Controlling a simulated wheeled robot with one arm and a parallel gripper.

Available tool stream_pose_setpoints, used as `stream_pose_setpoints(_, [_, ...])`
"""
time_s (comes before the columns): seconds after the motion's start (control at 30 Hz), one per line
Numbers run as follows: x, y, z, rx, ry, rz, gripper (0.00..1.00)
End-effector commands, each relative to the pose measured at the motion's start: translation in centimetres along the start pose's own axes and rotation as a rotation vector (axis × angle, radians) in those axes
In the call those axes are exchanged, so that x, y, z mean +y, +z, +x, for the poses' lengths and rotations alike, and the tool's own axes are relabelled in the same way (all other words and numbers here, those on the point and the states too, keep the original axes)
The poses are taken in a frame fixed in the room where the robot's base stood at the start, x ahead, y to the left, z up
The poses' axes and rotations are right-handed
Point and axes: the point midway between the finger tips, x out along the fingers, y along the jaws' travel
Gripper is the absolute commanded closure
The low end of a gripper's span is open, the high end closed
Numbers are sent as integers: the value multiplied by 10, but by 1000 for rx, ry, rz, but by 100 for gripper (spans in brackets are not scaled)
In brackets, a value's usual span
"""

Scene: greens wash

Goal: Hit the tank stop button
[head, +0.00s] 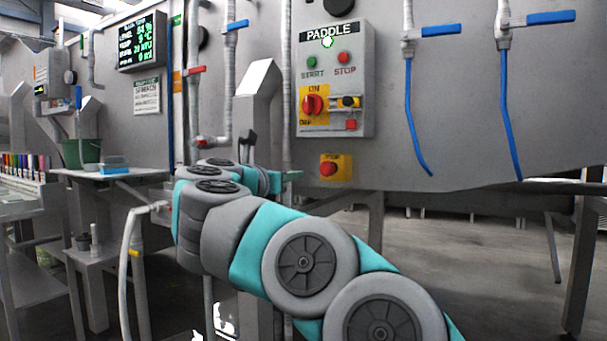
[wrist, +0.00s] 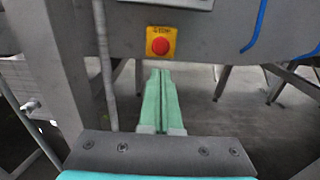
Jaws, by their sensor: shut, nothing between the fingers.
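A yellow box with a red mushroom button (head: 329,169) is mounted on the grey tank wall, below the PADDLE panel (head: 367,85). It also shows in the wrist view as a red button (wrist: 160,46), straight beyond my fingertips.
A red-and-yellow rotary switch (head: 312,104) sits on the panel. Blue-handled valves (head: 440,30) with blue hoses are to the right. A vertical pipe (wrist: 105,70) and grey post (wrist: 55,70) stand left of my fingers. Below the tank is open floor.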

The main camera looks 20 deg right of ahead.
Motion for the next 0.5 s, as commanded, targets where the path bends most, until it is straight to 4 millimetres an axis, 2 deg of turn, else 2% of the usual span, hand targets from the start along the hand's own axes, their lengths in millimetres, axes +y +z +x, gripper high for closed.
stream_pose_setpoints(0.5, [-1,1,96,0,-5,-4,100])
